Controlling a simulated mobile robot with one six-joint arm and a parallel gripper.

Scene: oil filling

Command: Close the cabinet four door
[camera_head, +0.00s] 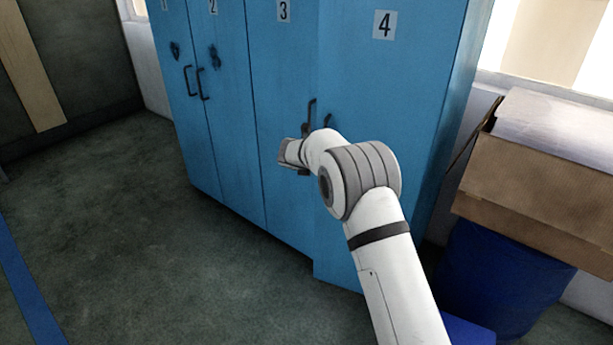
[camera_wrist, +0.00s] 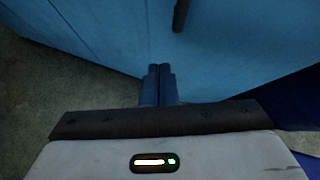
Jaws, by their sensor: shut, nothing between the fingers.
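The cabinet four door (camera_head: 385,90) is a tall blue panel with a "4" label at the top. Its lower left edge stands a little forward of door 3 (camera_head: 282,90), so it looks slightly ajar. My arm covers part of the door. My gripper (camera_wrist: 158,72) is shut and empty, with both fingers together in front of blue panels in the wrist view. A dark handle (camera_wrist: 180,14) shows beyond the fingertips. I cannot tell whether the fingers touch the panel. In the head view the fingers are mostly hidden by my wrist.
Doors 1 (camera_head: 170,95) and 2 (camera_head: 222,110) look shut. A cardboard box (camera_head: 535,190) rests on a blue bin (camera_head: 500,275) to the right, close to the cabinet. The floor (camera_head: 130,230) at the left is clear.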

